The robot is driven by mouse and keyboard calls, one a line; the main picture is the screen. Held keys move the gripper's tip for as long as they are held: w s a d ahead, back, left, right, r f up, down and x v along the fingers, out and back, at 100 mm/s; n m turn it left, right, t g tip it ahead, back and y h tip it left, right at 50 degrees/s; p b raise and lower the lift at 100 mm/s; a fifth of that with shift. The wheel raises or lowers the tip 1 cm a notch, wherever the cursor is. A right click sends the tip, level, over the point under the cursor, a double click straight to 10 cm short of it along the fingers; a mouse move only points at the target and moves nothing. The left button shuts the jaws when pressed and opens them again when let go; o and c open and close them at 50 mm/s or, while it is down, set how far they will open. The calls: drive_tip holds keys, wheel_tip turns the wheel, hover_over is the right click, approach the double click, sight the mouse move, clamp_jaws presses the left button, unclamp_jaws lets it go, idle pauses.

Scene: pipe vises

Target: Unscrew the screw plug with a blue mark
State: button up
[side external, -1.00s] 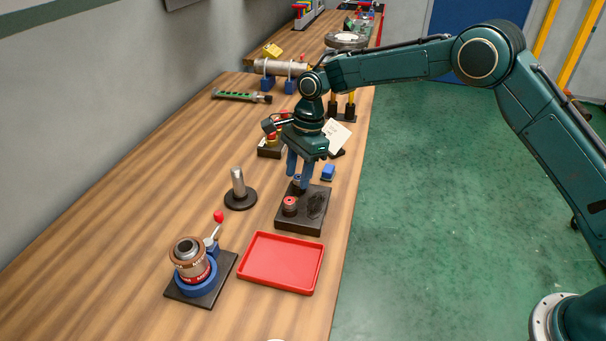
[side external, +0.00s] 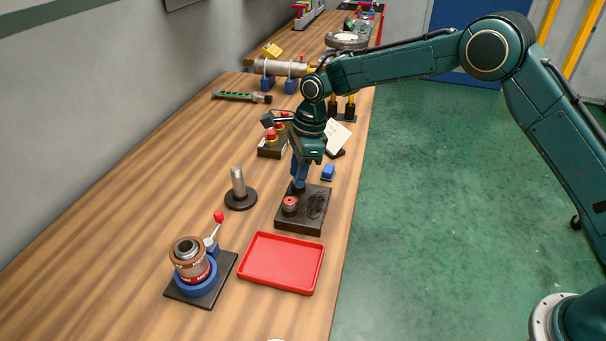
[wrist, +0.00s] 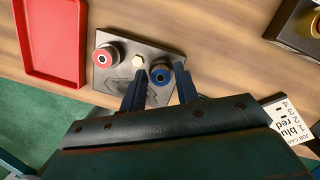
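The black block (side external: 313,212) lies on the bench and holds the plugs. The blue-marked screw plug (wrist: 160,72) has a blue ring around a dark centre; in the side view it is mostly hidden by my fingers. My gripper (wrist: 160,70) points down, its two blue fingers on either side of this plug. In the side view my gripper (side external: 299,187) is seen edge-on. A red-marked plug (side external: 290,203) sits nearer the tray, also in the wrist view (wrist: 105,55). A pale hex head (wrist: 139,62) shows between the plugs.
A red tray (side external: 250,280) lies beside the block. A post on a round base (side external: 239,195) and a blue vise (side external: 195,280) holding a brown-and-red part stand left. A button box (side external: 271,150), small blue piece (side external: 328,172) and job card (side external: 338,136) are behind.

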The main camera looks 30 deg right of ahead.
clamp_jaws()
drive_tip(key=n+g, duration=0.1)
drive_tip(key=n, duration=0.9)
drive_tip(key=shift+g, duration=0.4)
drive_tip(key=n+h, duration=0.1)
drive_tip(key=n, duration=0.3)
drive_tip(key=shift+g, duration=0.3)
drive_tip(key=shift+n, duration=0.4)
drive_tip(key=shift+n, duration=0.7)
drive_tip(key=shift+n+h, duration=0.7)
drive_tip(key=shift+n, duration=2)
drive_tip(key=shift+c, duration=1.2)
unclamp_jaws()
clamp_jaws()
